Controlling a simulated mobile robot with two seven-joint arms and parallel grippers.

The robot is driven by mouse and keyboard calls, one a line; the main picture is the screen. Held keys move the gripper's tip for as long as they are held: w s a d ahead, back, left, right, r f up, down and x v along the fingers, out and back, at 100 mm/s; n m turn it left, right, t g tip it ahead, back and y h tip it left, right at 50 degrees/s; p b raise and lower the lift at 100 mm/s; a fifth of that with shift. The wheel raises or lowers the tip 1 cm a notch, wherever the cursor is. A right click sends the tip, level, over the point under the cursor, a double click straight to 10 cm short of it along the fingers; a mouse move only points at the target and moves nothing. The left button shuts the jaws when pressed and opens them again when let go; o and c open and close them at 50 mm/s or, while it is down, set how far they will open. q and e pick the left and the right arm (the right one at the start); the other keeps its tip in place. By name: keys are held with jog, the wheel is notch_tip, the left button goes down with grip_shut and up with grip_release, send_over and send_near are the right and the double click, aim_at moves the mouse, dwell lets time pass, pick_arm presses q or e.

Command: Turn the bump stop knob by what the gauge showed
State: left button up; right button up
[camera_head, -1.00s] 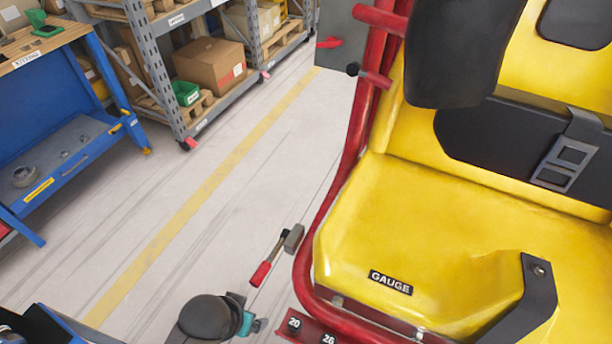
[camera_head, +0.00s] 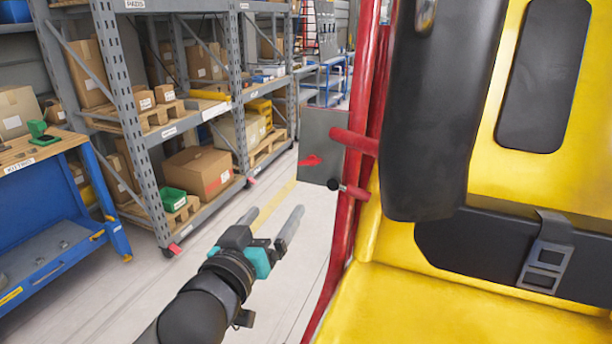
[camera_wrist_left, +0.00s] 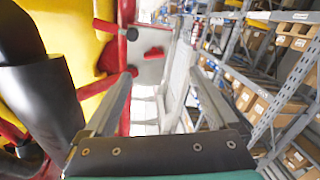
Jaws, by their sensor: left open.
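My left gripper (camera_head: 272,214) is open and empty in the head view, its two grey fingers pointing away from me. A black round knob (camera_head: 333,184) on a short rod sticks out of the red frame, ahead and to the right of the fingers; I cannot tell if it is the bump stop knob. A red lever (camera_head: 311,160) sits on a grey plate (camera_head: 318,128) just above it. In the left wrist view the open fingers (camera_wrist_left: 157,78) have the red lever (camera_wrist_left: 153,53) beyond them. No gauge shows now. My right gripper is not in view.
The yellow seat (camera_head: 400,312) with a dark padded restraint (camera_head: 425,120) fills the right. Grey shelving (camera_head: 125,105) with boxes stands at left and behind, beside a blue workbench (camera_head: 75,210). The floor between shelving and seat is clear.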

pick_arm(q)
jog(key=r, duration=0.2)
send_near(309, 164)
jog(key=x, duration=0.8)
jog(key=shift+w+b, duration=0.3)
jog(key=shift+b, duration=0.1)
jog(key=shift+h, duration=0.3)
jog(key=c, duration=1.4)
